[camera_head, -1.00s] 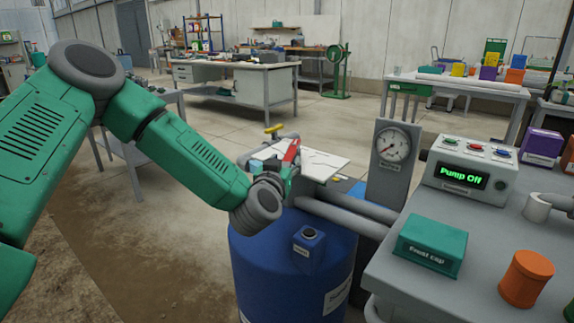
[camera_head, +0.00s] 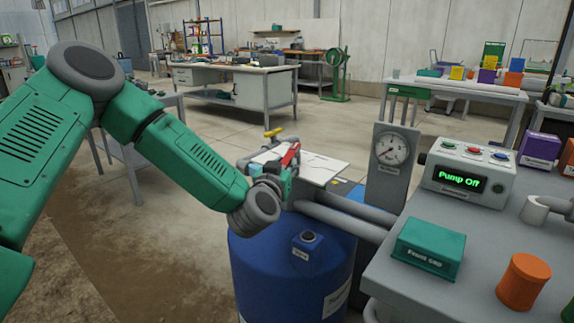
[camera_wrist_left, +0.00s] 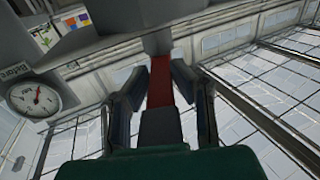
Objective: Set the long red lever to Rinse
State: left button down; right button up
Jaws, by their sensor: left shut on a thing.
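The long red lever (camera_head: 290,154) stands above the blue tank, tilted, beside a white label plate (camera_head: 321,169). My left gripper (camera_head: 277,170) is at the lever, its arm coming in from the left. In the left wrist view the red lever (camera_wrist_left: 159,82) lies between the two dark fingers of the left gripper (camera_wrist_left: 160,85), which is shut on it. The lettering on the plate is too small to read, so I cannot tell which mark the lever points to. My right gripper is not in view.
A blue tank (camera_head: 290,275) stands below the gripper. A yellow-handled valve (camera_head: 273,132) is just behind the lever. To the right are a gauge (camera_head: 388,150), a control box (camera_head: 467,175) reading "Pump Off", a teal box (camera_head: 429,248) and an orange container (camera_head: 523,281) on a grey bench (camera_head: 470,270).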

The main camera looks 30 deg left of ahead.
pick_arm(q)
jog(key=shift+s+a+m+h+p, duration=0.1)
jog(key=shift+a+m+h+p, duration=0.3)
jog(key=shift+h, duration=0.2)
jog(key=shift+w+a+f+m+g+h+p, duration=0.15)
jog(key=shift+a+m+h+p, duration=0.15)
jog(key=shift+a+m+h, duration=0.95)
jog(key=shift+w+a+m+g+h+p, duration=0.1)
jog(key=shift+a+m+g+h+p, duration=0.2)
jog(key=shift+m+h, duration=1.75)
jog(key=shift+w+a+f+m+g+h+p, duration=0.1)
jog(key=shift+a+m+h+p, duration=0.45)
jog(key=shift+h, duration=2.05)
jog(key=shift+a, duration=0.4)
jog(key=c, duration=1.6)
grip_release()
jog(key=shift+o, duration=1)
